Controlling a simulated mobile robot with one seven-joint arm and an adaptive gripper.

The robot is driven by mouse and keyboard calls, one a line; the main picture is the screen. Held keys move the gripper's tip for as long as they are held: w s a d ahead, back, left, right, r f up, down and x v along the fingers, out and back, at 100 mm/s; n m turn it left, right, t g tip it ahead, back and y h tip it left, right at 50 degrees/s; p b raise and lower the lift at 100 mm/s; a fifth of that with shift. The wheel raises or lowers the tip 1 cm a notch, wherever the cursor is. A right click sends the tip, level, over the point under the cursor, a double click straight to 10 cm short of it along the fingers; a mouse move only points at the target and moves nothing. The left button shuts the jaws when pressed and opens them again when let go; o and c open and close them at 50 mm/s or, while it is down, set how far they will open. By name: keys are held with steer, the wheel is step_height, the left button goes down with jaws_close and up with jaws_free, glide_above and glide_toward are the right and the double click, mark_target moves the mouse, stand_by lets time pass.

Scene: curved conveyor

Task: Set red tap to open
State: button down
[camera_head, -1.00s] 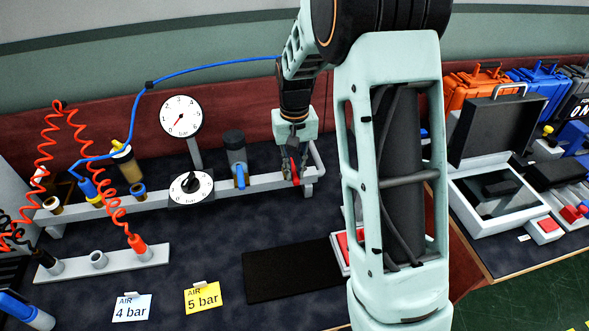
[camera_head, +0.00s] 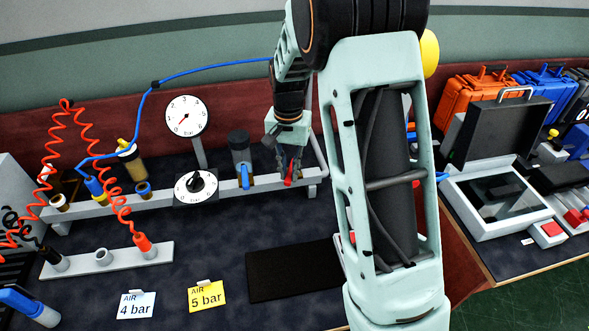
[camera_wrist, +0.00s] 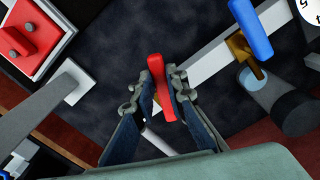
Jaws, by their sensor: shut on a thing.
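The red tap (camera_head: 289,174) is near the right end of the grey pipe rail on the bench. My gripper (camera_head: 284,169) hangs over it from above, with its fingers at the red handle. In the wrist view the red tap handle (camera_wrist: 157,80) stands between the two fingers of my gripper (camera_wrist: 159,88), which are shut on it. The handle lies across the pale rail there. The tap's body and the lower part of the handle are partly hidden by my fingers.
A blue tap (camera_head: 244,177) sits on the rail to the left, below a clear bowl. A round pressure gauge (camera_head: 187,115) and a dial (camera_head: 196,186) stand further left. A black mat (camera_head: 290,272) lies in front. My arm hides much of the right side.

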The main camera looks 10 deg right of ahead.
steer(key=w+a+m+p, duration=0.1)
steer(key=m, duration=0.2)
steer(key=w+a+m+p, duration=0.1)
steer(key=m, duration=0.3)
steer(key=w+a+m+p, duration=0.1)
steer(key=w+m, duration=0.1)
steer(key=m, duration=0.1)
steer(key=shift+r+m+p, duration=0.15)
steer(key=shift+m+p, duration=0.15)
steer(key=shift+w+a+m+p, duration=0.1)
steer(key=shift+w+m+p, duration=0.4)
steer(key=shift+m, duration=0.7)
steer(key=shift+w, duration=0.1)
steer(key=c, duration=1.9)
jaws_free()
steer(key=shift+c, duration=0.2)
step_height(320, 180, up, 12)
